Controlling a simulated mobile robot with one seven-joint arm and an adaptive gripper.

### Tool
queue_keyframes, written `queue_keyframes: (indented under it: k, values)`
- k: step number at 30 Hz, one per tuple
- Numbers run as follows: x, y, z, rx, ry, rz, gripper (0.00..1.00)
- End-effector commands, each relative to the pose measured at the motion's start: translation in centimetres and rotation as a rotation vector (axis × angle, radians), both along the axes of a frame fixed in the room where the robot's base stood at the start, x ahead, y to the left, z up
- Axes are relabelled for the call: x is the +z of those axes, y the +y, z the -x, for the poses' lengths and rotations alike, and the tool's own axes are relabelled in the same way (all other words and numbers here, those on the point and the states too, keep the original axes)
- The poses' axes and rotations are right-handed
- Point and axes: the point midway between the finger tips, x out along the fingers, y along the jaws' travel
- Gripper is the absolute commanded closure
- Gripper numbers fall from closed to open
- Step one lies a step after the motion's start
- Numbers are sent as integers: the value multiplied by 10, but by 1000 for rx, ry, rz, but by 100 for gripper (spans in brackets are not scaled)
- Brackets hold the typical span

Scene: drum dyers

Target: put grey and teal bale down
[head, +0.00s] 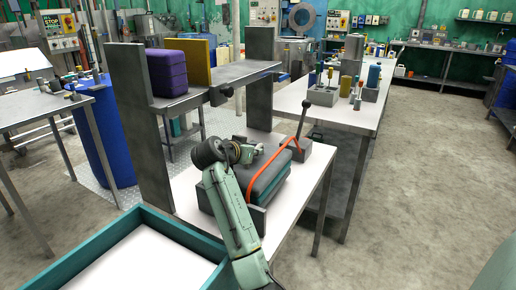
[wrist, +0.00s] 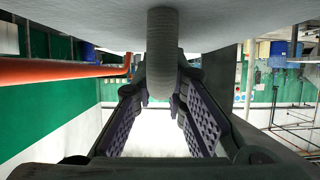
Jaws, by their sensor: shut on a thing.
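The grey and teal bale (head: 268,182) is in the head view, over the white-topped table among dark grey blocks. My gripper (head: 258,150) is at its upper far side, partly hidden by my own wrist. In the wrist view my gripper (wrist: 162,95) has its fingers around a grey ribbed cylindrical piece (wrist: 163,50), which joins a broad grey surface (wrist: 225,20) above. I take this as part of the bale. Whether the bale's underside touches the table is hidden.
A grey shelf (head: 240,72) with a purple bale (head: 166,72) and a mustard block (head: 199,62) stands behind. A teal-rimmed tray (head: 190,232) is at front left. Open floor lies right.

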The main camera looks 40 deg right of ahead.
Motion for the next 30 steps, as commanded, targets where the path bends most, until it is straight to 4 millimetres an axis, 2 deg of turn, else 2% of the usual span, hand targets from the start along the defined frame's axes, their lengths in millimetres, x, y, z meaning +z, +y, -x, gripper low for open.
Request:
queue_keyframes:
  k: [1,7,13,14,22,30]
  values:
    - [2,-1,1,-1,-5,7,100]
    - [-20,-1,1,1,-5,8,100]
    - [-22,0,0,1,-6,7,100]
    - [-29,0,1,-1,2,-1,85]
    - [-28,0,1,0,2,-1,67]
    - [-28,0,1,0,2,-1,67]
